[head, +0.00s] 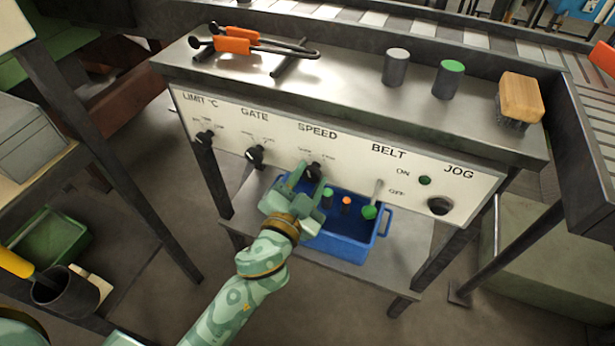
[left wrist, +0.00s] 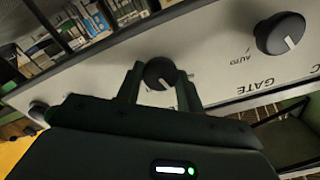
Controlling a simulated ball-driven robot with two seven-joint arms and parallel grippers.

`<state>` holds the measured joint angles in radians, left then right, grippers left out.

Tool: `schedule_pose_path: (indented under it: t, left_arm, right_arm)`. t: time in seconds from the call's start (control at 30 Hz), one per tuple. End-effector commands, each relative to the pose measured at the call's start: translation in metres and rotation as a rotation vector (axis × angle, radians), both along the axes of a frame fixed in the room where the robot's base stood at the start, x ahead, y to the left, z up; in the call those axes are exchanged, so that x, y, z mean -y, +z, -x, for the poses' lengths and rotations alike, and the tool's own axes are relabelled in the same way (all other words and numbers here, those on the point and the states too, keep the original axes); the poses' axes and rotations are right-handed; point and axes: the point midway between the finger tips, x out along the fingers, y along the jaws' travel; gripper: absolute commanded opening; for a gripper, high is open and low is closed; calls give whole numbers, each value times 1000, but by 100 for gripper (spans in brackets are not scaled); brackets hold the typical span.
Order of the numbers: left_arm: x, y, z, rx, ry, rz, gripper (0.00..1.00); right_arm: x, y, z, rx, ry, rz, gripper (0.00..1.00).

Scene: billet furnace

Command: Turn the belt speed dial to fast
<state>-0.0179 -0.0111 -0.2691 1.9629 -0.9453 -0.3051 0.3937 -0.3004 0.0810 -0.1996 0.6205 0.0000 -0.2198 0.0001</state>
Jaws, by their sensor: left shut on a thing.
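The belt speed dial (head: 313,171) is a black knob under the SPEED label on the white control panel (head: 350,160). My left gripper (head: 305,180) reaches it from below, fingers on either side of the knob. In the left wrist view the knob (left wrist: 160,72) sits between the two fingertips (left wrist: 160,85), and the gripper is shut on it. A white pointer line shows on the knob's face. The small position marks above the dial are too small to read in the head view. My right gripper is not in view.
A blue bin (head: 340,245) stands on the shelf below. Tongs (head: 235,45) lie on top.

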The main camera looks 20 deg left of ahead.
Motion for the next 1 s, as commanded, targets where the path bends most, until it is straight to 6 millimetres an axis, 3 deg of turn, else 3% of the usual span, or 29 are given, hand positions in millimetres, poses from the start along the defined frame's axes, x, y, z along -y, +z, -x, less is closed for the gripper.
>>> schedule_pose_path:
  t: [0.6,1.0]
  left_arm:
    - [1,-1,0,17,-1,-572,14]
    - [1,-1,0,26,-1,-819,14]
  right_arm:
    - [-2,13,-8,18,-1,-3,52]
    - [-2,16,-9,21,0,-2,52]
